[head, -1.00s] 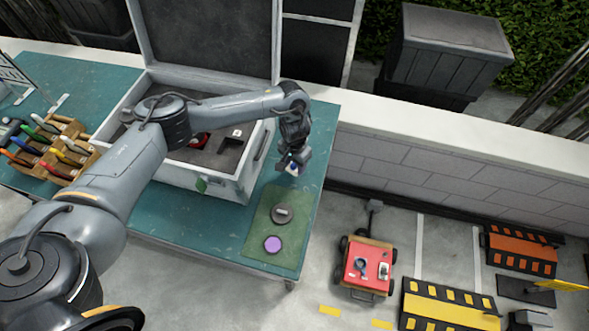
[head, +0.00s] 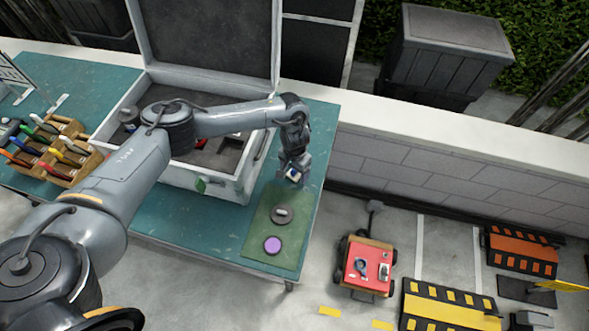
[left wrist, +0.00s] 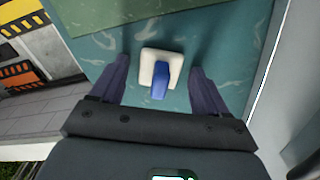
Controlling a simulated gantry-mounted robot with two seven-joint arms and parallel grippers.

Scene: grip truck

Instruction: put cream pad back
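The cream pad (left wrist: 152,57) is a small square block with a blue grip (left wrist: 159,86) on top. It appears to lie on the teal table (left wrist: 215,45). My left gripper (head: 292,177) is over it, pointing down, behind the green mat (head: 254,240). In the left wrist view its two fingers (left wrist: 159,65) are apart, one on each side of the pad, with gaps to both. In the head view the gripper partly hides the pad (head: 293,175). My right gripper is not in view.
An open grey case (head: 218,184) with dark foam recesses stands left of the gripper. A grey disc (head: 283,221) and a purple disc (head: 272,245) sit on the mat. A wooden rack (head: 58,172) with coloured handles stands far left. The table's right edge is close.

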